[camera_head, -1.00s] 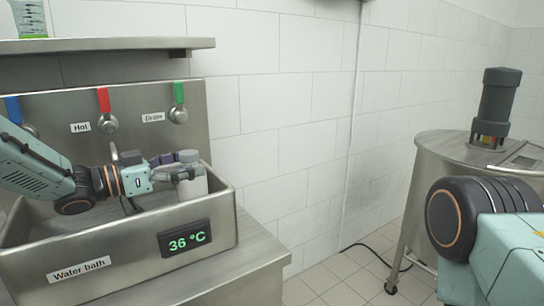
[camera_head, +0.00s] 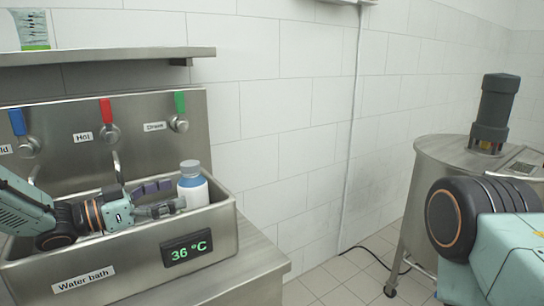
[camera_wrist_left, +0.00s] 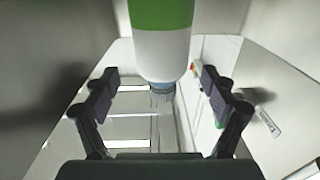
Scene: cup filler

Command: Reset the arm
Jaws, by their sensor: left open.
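My left gripper (camera_head: 172,196) is open, low over the bath, just left of the bottle. In the left wrist view the bottle (camera_wrist_left: 162,45) shows a green and white body and a bluish cap, lying between the lines of the two spread fingers (camera_wrist_left: 160,85). I cannot tell whether a finger touches it. The bottle's lower part is hidden by the bath wall in the head view. My right gripper is out of view.
Blue, red and green taps (camera_head: 107,112) are on the panel behind the bath, with a shelf (camera_head: 110,55) above. The bath display (camera_head: 187,247) reads 36 °C. A steel tank (camera_head: 450,170) stands at the right.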

